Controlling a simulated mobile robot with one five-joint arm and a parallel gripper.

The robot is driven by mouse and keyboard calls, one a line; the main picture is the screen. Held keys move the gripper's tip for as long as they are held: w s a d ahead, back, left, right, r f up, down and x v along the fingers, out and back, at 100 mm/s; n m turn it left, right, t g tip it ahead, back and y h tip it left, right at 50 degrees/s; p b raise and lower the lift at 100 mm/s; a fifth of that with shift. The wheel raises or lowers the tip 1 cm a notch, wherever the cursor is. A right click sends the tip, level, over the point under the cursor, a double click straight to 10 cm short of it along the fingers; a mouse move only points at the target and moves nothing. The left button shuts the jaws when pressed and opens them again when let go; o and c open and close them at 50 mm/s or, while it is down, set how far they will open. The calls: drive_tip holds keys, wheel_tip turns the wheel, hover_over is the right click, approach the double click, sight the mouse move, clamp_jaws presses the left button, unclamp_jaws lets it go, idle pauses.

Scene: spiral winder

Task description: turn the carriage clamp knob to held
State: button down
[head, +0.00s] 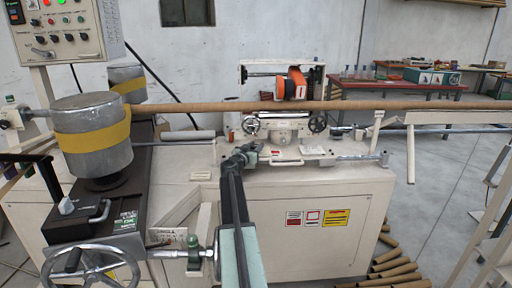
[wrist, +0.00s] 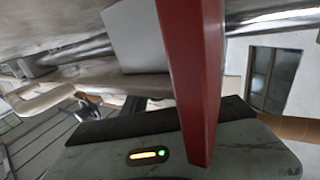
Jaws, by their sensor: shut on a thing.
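The carriage (head: 285,122) is a pale machine block with handwheels, below the long brown tube in the head view. My gripper (head: 248,150) reaches the carriage's front left side and is shut there, on what appears to be the clamp knob. The jaws hide most of the knob, and its setting cannot be read. In the wrist view a red bar (wrist: 192,75) crosses close to the camera, above a grey-green housing (wrist: 100,158) with a lit yellow and green indicator. The jaw tips cannot be made out clearly there.
A brown tube (head: 220,106) runs across above the carriage. A grey roll with a yellow band (head: 92,140) and a spoked handwheel (head: 90,270) stand at left. The machine's cream cabinet (head: 270,222) lies below. Cardboard tubes (head: 395,265) lie on the floor at right.

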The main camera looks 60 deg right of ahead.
sight(252, 148)
drive_tip(key=shift+w+a+g, duration=0.1)
drive_tip(key=shift+w+g, duration=0.1)
drive_tip(key=shift+g, duration=0.1)
drive_tip(key=c, duration=1)
unclamp_jaws()
drive_tip(key=shift+r, duration=0.1)
drive_tip(key=shift+s, duration=0.1)
drive_tip(key=shift+s+a, duration=0.1)
drive_tip(key=shift+a, duration=0.45)
drive_tip(key=a, duration=0.6)
drive_tip(key=shift+s+a, duration=0.25)
drive_tip(key=shift+a, duration=0.1)
